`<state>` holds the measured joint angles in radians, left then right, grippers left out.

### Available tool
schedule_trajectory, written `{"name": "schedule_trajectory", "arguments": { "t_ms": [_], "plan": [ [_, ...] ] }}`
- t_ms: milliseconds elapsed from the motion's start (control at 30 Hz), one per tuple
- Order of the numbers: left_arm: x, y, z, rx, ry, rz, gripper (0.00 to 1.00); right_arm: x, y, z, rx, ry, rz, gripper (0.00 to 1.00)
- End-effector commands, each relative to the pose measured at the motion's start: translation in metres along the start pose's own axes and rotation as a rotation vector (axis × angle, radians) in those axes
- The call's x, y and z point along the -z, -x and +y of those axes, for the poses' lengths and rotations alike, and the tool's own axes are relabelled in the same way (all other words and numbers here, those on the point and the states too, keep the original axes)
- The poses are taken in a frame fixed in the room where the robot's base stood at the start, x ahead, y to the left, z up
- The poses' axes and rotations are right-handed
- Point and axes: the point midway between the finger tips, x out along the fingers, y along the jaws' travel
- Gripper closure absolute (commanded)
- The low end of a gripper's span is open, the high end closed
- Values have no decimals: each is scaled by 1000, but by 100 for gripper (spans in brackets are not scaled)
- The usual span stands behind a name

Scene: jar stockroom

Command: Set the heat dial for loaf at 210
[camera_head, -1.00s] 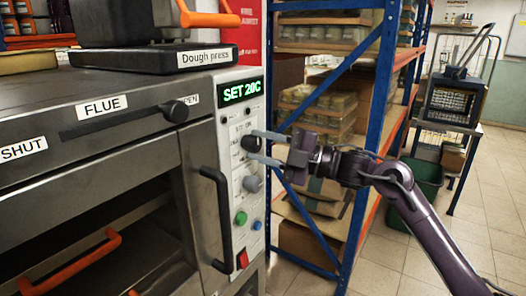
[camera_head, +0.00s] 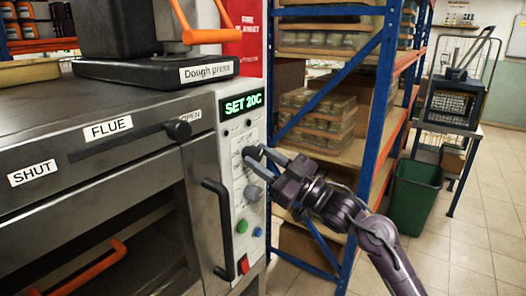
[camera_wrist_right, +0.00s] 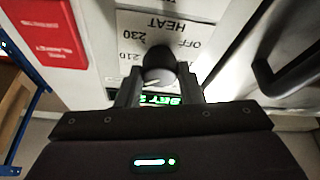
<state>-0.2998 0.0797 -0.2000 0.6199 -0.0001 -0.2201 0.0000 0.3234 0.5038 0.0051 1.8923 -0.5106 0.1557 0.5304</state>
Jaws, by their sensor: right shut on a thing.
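The heat dial is a dark round knob (camera_head: 252,153) on the oven's pale control panel (camera_head: 237,137). In the right wrist view the dial (camera_wrist_right: 158,60) sits between my finger tips, with HEAT, OFF, 230 and 210 printed around it. A pale line shows on the knob; I cannot tell exactly which mark it meets. My right gripper (camera_head: 257,158) is shut on the dial, its fingers slanting up to it from the lower right. The green display (camera_head: 243,104) above reads SET 20C. My left gripper is not in view.
A dark oven handle (camera_head: 217,229) stands out to the left. Blue-framed shelving (camera_head: 370,110) stands close behind my right arm.

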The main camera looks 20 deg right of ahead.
Motion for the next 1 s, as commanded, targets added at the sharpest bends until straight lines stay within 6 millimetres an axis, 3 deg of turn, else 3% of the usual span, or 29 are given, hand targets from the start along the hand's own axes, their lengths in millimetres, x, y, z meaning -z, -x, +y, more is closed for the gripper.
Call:
{"name": "schedule_trajectory", "arguments": {
  "t_ms": [100,500,1000],
  "plan": [
    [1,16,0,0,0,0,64,3,-2,-1,-41,-103,-6,89],
    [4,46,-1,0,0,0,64,2,-1,-2,-144,-354,-16,89],
    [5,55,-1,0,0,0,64,0,0,-2,-180,-438,-19,89]
  ]
}}
